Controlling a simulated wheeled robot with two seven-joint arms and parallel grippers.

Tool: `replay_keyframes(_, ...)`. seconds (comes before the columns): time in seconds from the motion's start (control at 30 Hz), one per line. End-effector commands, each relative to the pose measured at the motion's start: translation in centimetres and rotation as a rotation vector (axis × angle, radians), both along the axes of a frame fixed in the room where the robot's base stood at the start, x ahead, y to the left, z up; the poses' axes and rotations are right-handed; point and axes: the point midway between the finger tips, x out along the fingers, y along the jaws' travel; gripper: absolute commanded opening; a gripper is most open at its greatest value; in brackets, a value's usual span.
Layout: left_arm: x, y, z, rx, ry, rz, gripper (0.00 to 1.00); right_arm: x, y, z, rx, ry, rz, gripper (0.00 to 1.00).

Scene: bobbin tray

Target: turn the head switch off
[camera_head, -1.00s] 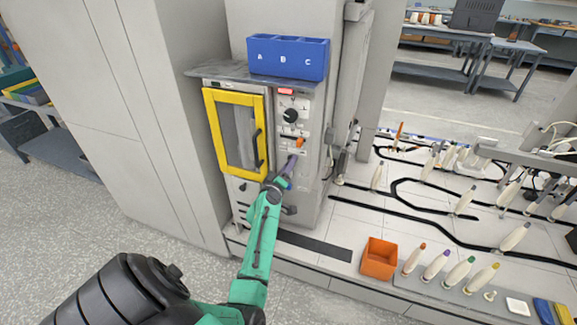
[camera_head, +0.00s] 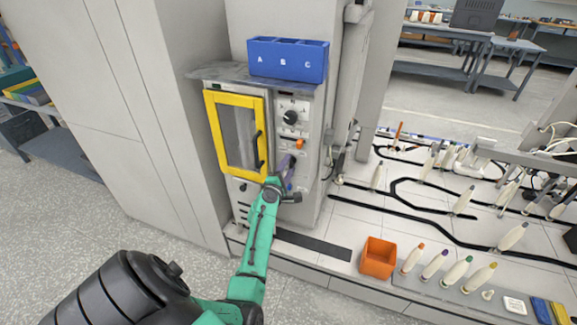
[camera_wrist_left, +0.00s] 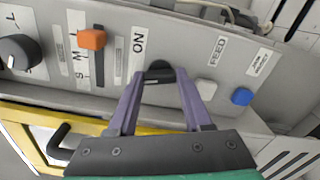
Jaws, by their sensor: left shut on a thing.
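The head switch (camera_wrist_left: 158,70) is a small black knob on the grey control panel, beside the printed word ON in the left wrist view. My left gripper (camera_head: 289,164) reaches the lower part of the panel in the head view. In the left wrist view its two purple fingers (camera_wrist_left: 160,82) sit on either side of the knob, shut on it. The knob is mostly hidden by the gripper in the head view, and its exact setting is hard to read. My right gripper is not in view.
An orange slider (camera_wrist_left: 91,39), a large black dial (camera_wrist_left: 18,52), a white button (camera_wrist_left: 206,89) and a blue button (camera_wrist_left: 242,97) are nearby. A yellow-framed door (camera_head: 212,133) stands left of the panel. A blue bin (camera_head: 262,62) sits above; an orange bin (camera_head: 379,258) is lower right.

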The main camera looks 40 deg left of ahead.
Motion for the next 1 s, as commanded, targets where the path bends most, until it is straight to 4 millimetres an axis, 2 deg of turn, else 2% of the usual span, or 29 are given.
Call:
replay_keyframes(0.3,-0.06,-0.06,-0.17,-0.241,-0.079,-0.001,0.0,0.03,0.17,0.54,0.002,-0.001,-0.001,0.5)
replay_keyframes(0.5,-0.06,-0.07,-0.19,-0.335,-0.112,-0.001,0.0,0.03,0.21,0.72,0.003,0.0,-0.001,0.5)
replay_keyframes(1.0,-0.07,-0.07,-0.27,-0.395,-0.132,0.0,0.0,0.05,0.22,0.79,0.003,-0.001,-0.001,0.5)
